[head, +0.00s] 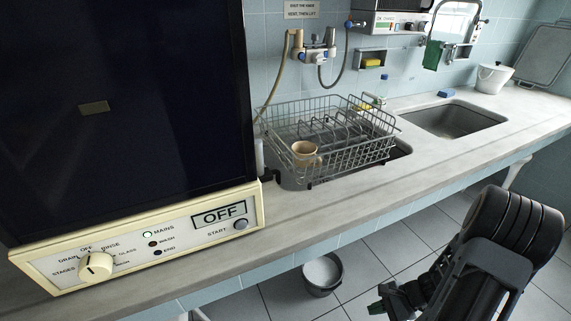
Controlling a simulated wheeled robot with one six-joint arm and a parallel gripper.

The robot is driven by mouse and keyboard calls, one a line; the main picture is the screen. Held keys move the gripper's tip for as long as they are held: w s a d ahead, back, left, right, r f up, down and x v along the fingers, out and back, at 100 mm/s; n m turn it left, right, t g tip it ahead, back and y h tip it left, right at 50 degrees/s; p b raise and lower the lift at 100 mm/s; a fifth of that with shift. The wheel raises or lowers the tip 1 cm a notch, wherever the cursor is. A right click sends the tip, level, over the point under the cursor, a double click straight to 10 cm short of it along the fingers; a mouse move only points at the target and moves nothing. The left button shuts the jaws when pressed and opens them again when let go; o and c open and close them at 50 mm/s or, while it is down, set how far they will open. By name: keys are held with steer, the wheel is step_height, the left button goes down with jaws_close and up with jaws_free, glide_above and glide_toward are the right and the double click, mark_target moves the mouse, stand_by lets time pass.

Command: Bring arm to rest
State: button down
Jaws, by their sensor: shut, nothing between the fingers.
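My arm (490,255) shows at the lower right of the head view as black links with a thick ribbed joint. It is folded in front of the counter, over the tiled floor, apart from the counter's front edge. A small dark green part shows at its lower left end. My gripper's fingers cannot be made out in this view, and the lower part of the arm runs out of the bottom of the picture.
A cream dishwashing machine (150,250) reading OFF stands at the left. The marble counter (300,208) holds a wire rack (350,140) with a tan mug (306,154). Beyond are a sink (448,120) and white bucket (492,78). Another bucket (322,274) stands on the floor.

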steer(key=a+r+n+t+h+p, duration=0.1)
steer(key=a+r+n+h+p, duration=0.2)
steer(key=r, duration=1.2)
steer(key=a+r+n+t+h+p, duration=0.1)
steer(key=r+n+p, duration=0.6)
steer(key=r, duration=0.8)
steer(key=a+r+n+t+h+p, duration=0.1)
steer(key=a+r+n+h+p, duration=0.3)
steer(key=r, duration=1.1)
steer(key=a+n+p, duration=0.1)
steer(key=p, duration=0.2)
steer(key=shift+w+r+n+h+p, duration=0.2)
steer(key=shift+n+h+p, duration=0.1)
steer(key=shift+n, duration=0.1)
